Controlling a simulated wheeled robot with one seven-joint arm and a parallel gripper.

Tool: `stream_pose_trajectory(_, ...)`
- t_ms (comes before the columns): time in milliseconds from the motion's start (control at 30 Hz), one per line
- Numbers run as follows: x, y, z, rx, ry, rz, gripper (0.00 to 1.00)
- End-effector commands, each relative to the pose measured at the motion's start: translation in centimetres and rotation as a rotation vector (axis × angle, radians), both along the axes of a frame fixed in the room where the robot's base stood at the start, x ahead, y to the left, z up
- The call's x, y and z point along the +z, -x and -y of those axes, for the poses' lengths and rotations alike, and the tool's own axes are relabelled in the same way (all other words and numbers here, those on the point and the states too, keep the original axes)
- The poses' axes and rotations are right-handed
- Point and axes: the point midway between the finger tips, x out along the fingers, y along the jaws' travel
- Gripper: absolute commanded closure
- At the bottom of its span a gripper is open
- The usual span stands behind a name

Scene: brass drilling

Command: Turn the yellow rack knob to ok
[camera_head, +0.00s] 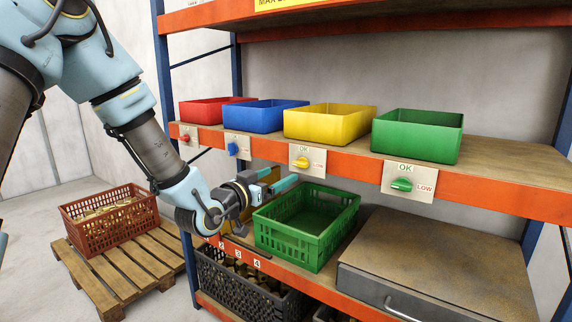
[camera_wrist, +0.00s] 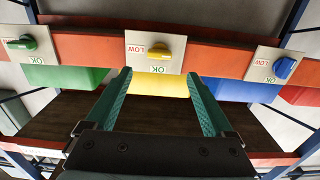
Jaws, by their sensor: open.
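The yellow rack knob (camera_head: 301,162) sits on a white plate on the orange upper shelf beam, below the yellow bin. OK is printed above it and LOW to its right. Its grip lies roughly level, in line with LOW. In the wrist view, which is upside down, the yellow knob (camera_wrist: 158,52) shows just beyond the fingertips, centred between them. My gripper (camera_head: 279,179) has teal fingers and is open and empty, just below and left of the knob's plate. In the wrist view my gripper (camera_wrist: 158,75) spans the plate's width, apart from the knob.
A green knob (camera_head: 402,184), a blue knob (camera_head: 233,149) and a red knob (camera_head: 185,138) share the beam. A green crate (camera_head: 308,251) stands on the lower shelf below my gripper. A drawer box (camera_head: 440,262) is right of it. A red crate (camera_head: 112,216) is on a pallet at left.

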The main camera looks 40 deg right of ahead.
Motion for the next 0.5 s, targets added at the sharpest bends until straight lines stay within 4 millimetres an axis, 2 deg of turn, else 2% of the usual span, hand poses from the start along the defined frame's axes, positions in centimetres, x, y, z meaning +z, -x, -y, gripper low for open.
stream_pose_trajectory(300,0.3,-1.5,5.7,0.001,-0.001,-0.001,0.12)
stream_pose_trajectory(500,0.1,-2.1,7.9,0.001,-0.002,-0.001,0.12)
